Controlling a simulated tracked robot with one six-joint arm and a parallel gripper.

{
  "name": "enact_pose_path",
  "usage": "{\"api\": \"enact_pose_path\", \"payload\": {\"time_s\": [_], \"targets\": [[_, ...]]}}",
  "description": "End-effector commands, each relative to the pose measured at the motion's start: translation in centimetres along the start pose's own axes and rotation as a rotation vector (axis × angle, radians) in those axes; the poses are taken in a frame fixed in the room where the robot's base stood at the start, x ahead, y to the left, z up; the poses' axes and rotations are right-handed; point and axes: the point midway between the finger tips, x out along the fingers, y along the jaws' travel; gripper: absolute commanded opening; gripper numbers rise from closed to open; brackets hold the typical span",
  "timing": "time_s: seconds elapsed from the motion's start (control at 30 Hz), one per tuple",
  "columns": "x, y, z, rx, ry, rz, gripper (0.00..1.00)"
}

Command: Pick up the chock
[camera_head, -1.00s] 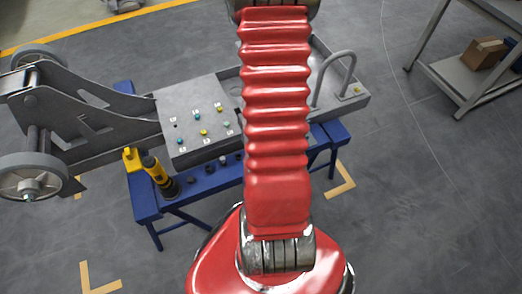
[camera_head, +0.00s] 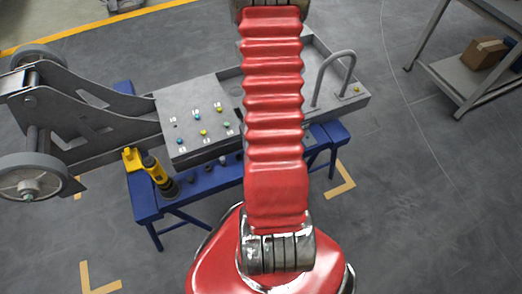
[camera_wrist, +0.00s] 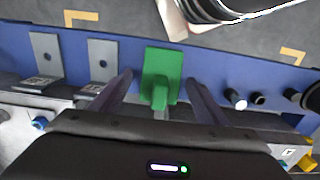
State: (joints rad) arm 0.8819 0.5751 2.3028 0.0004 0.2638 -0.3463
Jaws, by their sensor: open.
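A green piece (camera_wrist: 162,70), which looks like the chock, sits at the blue bench edge in the middle of the wrist view. It has a flat plate and a narrower block on its near side. My gripper (camera_wrist: 158,80) is open, with one dark finger on each side of the green piece. Gaps show between the fingers and the piece. How far below the fingertips it lies is hard to tell. In the head view my red arm hides both the green piece and the gripper.
Two grey angle brackets (camera_wrist: 103,60) stand left of the green piece on the blue bench (camera_wrist: 215,65). Dark round pegs (camera_wrist: 236,99) are at right. In the head view, a grey chassis (camera_head: 190,105) and yellow-black tool (camera_head: 158,172) flank the work area.

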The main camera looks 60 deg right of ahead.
Motion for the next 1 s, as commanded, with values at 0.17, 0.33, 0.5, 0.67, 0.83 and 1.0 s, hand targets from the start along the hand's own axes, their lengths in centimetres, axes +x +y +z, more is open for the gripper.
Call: {"api": "enact_pose_path", "payload": {"time_s": [0.17, 0.33, 0.5, 0.67, 0.83, 1.0], "targets": [[-0.01, -0.01, -0.02, 0.000, 0.000, 0.000, 0.69], [-0.02, -0.02, -0.01, 0.000, 0.000, 0.000, 0.69], [-0.02, -0.03, -0.01, -0.001, 0.000, 0.000, 0.67], [-0.02, -0.03, 0.00, -0.001, 0.000, 0.000, 0.55], [-0.02, -0.04, -0.01, -0.001, 0.000, 0.000, 0.43], [-0.02, -0.03, -0.01, -0.001, 0.000, 0.000, 0.32]]}}
